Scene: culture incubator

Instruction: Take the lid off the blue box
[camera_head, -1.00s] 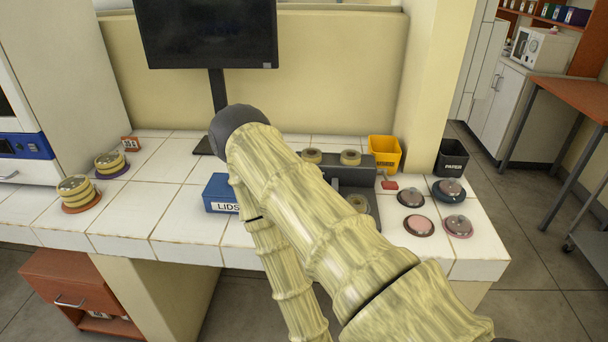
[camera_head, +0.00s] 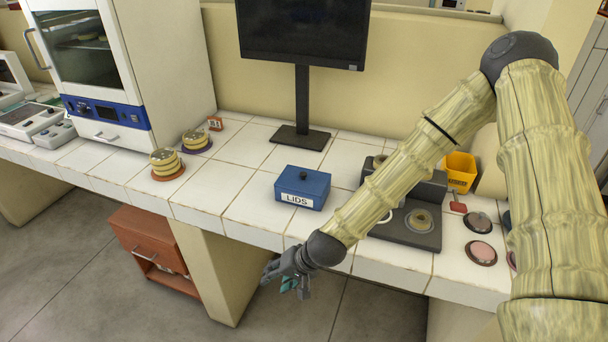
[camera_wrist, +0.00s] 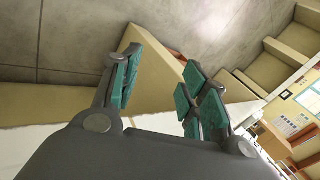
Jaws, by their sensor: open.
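The blue box (camera_head: 302,192) labelled LIDS stands on the white tiled bench in the head view. Its blue lid (camera_head: 303,179) is on top, with a dark round knob (camera_head: 303,174) in the middle. My gripper (camera_head: 287,287) hangs in front of the bench edge, to the left of and nearer than the box, apart from it. In the wrist view my gripper (camera_wrist: 160,88) has its teal-padded fingers spread, with nothing between them. The box cannot be made out in the wrist view.
Stacked dishes (camera_head: 166,163) stand on the bench left of the box. A monitor (camera_head: 303,70) stands behind it. A dark device (camera_head: 412,222) is to its right, partly behind my arm, with a yellow bin (camera_head: 459,172) beyond. Bare tiles (camera_head: 228,190) lie left of the box.

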